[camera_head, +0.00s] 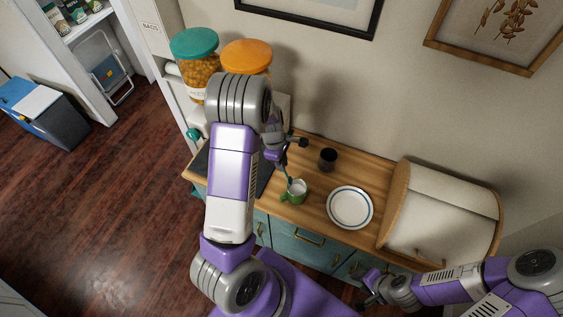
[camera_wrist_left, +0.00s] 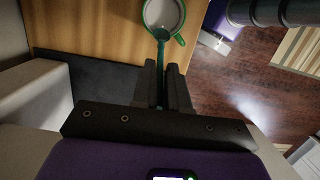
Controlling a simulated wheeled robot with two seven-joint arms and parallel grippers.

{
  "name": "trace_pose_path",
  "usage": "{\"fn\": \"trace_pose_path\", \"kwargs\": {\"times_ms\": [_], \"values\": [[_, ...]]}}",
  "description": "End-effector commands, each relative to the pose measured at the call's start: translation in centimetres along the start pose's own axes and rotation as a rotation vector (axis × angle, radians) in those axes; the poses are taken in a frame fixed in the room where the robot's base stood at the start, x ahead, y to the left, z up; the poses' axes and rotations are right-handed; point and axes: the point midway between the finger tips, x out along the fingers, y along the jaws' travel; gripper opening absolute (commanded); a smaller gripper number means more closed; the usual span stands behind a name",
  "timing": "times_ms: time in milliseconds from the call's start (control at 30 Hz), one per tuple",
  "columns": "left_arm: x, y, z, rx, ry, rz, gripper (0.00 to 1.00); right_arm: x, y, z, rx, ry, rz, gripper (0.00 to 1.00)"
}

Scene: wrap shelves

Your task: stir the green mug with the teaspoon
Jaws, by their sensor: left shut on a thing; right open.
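The green mug (camera_head: 293,196) stands upright on the wooden counter, left of a white plate; its pale inside shows. In the left wrist view the mug (camera_wrist_left: 148,22) is at the top, with its handle to the right. My left gripper (camera_head: 283,158) is shut on the teal teaspoon (camera_wrist_left: 160,58), above and behind the mug in the head view. The teaspoon (camera_head: 288,176) slants down to the mug, and its lower end overlaps the mug's rim and opening. How deep it reaches is unclear. My right gripper (camera_head: 372,291) is open and empty, low in front of the cabinets.
A white plate with a blue ring (camera_head: 350,207) lies right of the mug, and a black cup (camera_head: 327,158) stands behind. A bread box (camera_head: 442,211) fills the counter's right end. Large jars (camera_head: 194,46) stand at the left. A dark mat (camera_wrist_left: 100,95) lies near the left gripper.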

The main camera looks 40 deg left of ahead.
Motion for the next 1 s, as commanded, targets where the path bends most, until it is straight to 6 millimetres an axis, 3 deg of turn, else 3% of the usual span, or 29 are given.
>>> {"fn": "trace_pose_path", "kwargs": {"times_ms": [600,1000], "values": [[-4.8,0.0,0.9,0.001,-0.001,0.002,0.0,0.0,0.0,0.0,0.0,0.0,0.0,0.43],[-4.9,0.0,0.9,0.0,0.0,0.0,0.0,0.0,0.0,0.0,0.0,0.0,0.0,0.43]]}}
